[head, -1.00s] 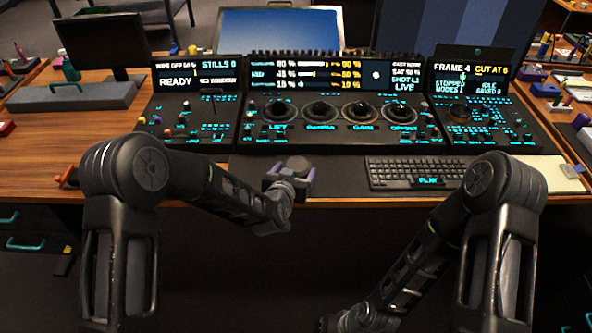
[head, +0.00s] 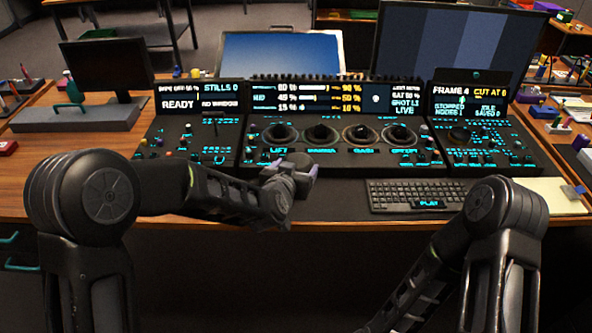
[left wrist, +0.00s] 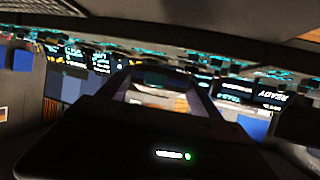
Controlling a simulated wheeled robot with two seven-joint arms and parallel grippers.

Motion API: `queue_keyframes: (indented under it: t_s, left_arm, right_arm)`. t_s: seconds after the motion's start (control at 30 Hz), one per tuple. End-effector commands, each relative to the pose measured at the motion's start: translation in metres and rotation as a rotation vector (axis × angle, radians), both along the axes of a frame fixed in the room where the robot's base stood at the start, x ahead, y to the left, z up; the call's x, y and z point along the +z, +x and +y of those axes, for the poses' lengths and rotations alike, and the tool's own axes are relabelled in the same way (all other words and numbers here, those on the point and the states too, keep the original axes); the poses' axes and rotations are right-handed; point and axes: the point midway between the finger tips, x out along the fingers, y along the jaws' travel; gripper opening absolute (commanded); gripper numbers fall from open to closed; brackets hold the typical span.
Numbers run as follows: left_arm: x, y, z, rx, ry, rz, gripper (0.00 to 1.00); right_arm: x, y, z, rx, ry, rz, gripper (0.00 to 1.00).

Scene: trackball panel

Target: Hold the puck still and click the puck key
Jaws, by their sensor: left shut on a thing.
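My left gripper (head: 291,170) is at the front edge of the trackball panel (head: 352,160), below the dark rings. It is shut on the puck (head: 299,160), a dark round piece between its purple-grey fingers. In the left wrist view the fingers (left wrist: 160,95) reach away from the camera, with a dark teal-tinged shape (left wrist: 155,77) between their tips. That view is too dark to show the grip well. I cannot make out a puck key. My right arm comes in at the lower right, and its gripper is out of the picture.
A keyboard (head: 415,194) with a lit key lies right of the left gripper, in front of the panel. A pale notepad (head: 552,197) lies farther right. Lit side consoles (head: 195,133) and (head: 480,135) flank the panel.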

Motion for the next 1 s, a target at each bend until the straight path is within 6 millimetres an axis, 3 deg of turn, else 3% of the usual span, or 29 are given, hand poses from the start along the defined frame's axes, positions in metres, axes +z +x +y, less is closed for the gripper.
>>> queue_keyframes:
  t_s: [0.43, 1.0]
  left_arm:
    - [-0.003, 0.000, 0.000, 0.000, -0.001, -0.002, 0.42]
    - [-0.051, 0.000, -0.001, -0.001, 0.000, -0.002, 0.42]
  right_arm:
    - [-0.003, 0.000, 0.000, 0.000, 0.000, 0.000, 0.00]
    - [-0.048, 0.000, -0.001, 0.003, -0.001, -0.001, 0.00]
